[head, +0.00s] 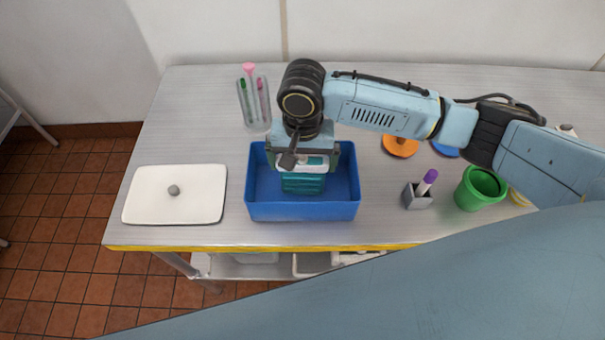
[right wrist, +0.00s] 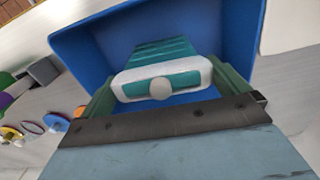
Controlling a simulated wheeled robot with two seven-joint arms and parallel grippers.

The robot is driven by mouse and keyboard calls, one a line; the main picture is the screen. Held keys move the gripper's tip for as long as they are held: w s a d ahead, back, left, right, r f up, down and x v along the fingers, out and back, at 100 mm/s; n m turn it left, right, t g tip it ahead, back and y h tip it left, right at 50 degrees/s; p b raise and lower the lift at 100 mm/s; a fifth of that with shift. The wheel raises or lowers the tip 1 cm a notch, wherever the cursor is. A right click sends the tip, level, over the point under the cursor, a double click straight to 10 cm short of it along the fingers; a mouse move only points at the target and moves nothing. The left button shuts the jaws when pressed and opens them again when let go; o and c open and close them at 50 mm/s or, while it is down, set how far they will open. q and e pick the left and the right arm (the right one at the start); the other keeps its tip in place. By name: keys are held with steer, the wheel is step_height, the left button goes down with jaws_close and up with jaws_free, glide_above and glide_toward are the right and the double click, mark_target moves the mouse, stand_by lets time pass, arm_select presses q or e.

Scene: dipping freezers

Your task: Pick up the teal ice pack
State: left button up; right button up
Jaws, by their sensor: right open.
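The teal ice pack (head: 303,184) with a white top frame stands in the blue bin (head: 300,211) on the metal table. It also shows in the right wrist view (right wrist: 160,50), with a white frame and a round knob at its near end. My right gripper (head: 302,163) is over the bin, pointing down at the pack. In the right wrist view its green fingers (right wrist: 165,90) are on either side of the white frame, open; whether they touch it I cannot tell. My left gripper is not in view.
A grey holder with a purple-capped marker (head: 419,190) and a green cup (head: 479,188) stand to the right. An orange stand (head: 400,146) is behind my right arm.

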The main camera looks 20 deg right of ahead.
steer(key=shift+f, duration=0.3)
steer(key=c, duration=1.3)
steer(key=shift+r, duration=0.1)
steer(key=shift+r, duration=0.1)
